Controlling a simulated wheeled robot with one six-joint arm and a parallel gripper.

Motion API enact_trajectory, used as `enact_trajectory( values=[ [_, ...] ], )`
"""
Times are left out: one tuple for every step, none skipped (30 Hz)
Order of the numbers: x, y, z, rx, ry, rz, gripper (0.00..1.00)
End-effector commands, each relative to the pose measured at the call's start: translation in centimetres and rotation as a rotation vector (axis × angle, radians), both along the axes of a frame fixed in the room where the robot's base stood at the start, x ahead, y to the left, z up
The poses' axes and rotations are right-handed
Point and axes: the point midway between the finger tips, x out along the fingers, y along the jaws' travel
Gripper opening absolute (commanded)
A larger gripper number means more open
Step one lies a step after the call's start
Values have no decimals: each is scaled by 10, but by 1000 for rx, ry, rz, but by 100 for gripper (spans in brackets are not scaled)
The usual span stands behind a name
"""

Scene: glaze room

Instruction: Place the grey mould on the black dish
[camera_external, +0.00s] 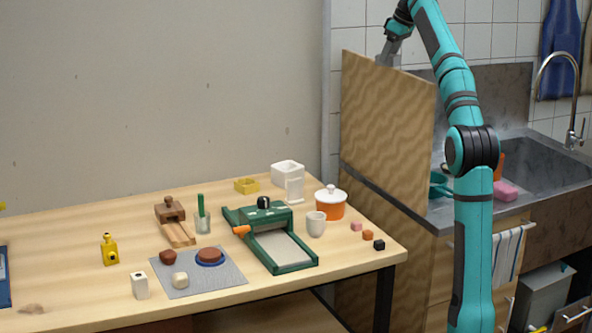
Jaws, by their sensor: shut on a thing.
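My gripper (387,59) is at the top edge of the tall wooden panel, and its fingertips are hidden behind that panel. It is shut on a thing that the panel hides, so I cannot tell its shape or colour. I cannot make out a grey mould anywhere in view. I see no black dish either; the counter area right behind the panel is hidden.
The wooden panel (385,130) stands between the table (60,245) and the sink (540,160). A green slab roller (280,240), orange lidded pot (330,207), pale cup (316,224) and grey mat (215,283) crowd the table. A pink sponge (505,190) lies by the sink.

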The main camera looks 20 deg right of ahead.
Motion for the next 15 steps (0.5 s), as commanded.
enact_trajectory(
  values=[
    [-8, -12, 5, -2, -2, -20, 30],
    [-13, -19, 7, -1, -2, -30, 30],
    [-18, -26, 9, -1, -2, -41, 30],
    [-21, -32, 11, -2, -2, -47, 30],
    [-25, -37, 12, -1, -2, -54, 30],
    [-28, -44, 14, -2, -2, -60, 30],
    [-30, -50, 14, -2, -2, -66, 30],
    [-31, -56, 13, -1, -2, -72, 30],
    [-30, -65, 9, 1, -1, -83, 30],
    [-27, -72, 4, 1, 0, -92, 30],
    [-24, -79, -1, 3, -2, -105, 30],
    [-18, -87, -9, 3, -1, -121, 30],
    [-14, -93, -15, 4, -2, -134, 30],
    [-10, -99, -23, 5, -1, -147, 30],
    [-4, -108, -32, 6, -2, -167, 30]
  ],
)
